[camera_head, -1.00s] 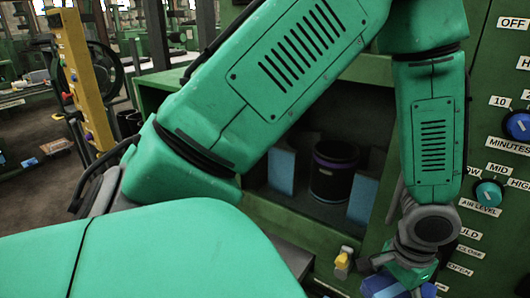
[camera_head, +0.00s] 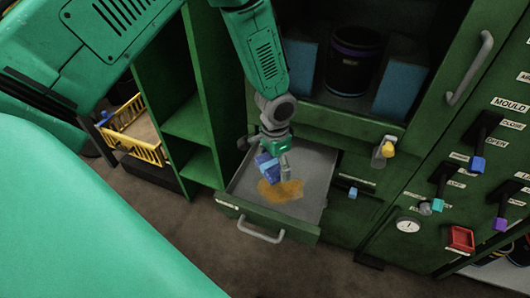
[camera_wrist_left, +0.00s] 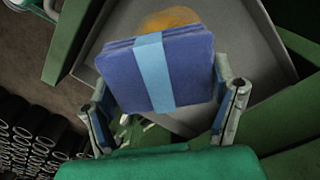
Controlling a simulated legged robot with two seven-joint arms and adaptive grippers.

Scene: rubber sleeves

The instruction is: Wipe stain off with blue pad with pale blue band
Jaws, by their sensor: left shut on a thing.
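My left gripper (camera_head: 277,165) reaches down over an open grey drawer (camera_head: 313,172). It is shut on a blue pad with a pale blue band (camera_head: 266,167). In the left wrist view the pad (camera_wrist_left: 190,70) sits between the two fingers (camera_wrist_left: 165,115), its band running down its middle. An orange-brown stain (camera_head: 283,190) lies on the drawer floor near its front. Part of the stain (camera_wrist_left: 170,18) shows just beyond the pad in the left wrist view. I cannot tell whether the pad touches the drawer floor. My right gripper is not in view.
The drawer's front has a handle (camera_head: 261,232). A dark cylinder (camera_head: 352,60) stands between blue blocks in the recess above. Levers (camera_head: 487,130) stick out of the panel at right. A yellow crate (camera_head: 134,130) stands at left.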

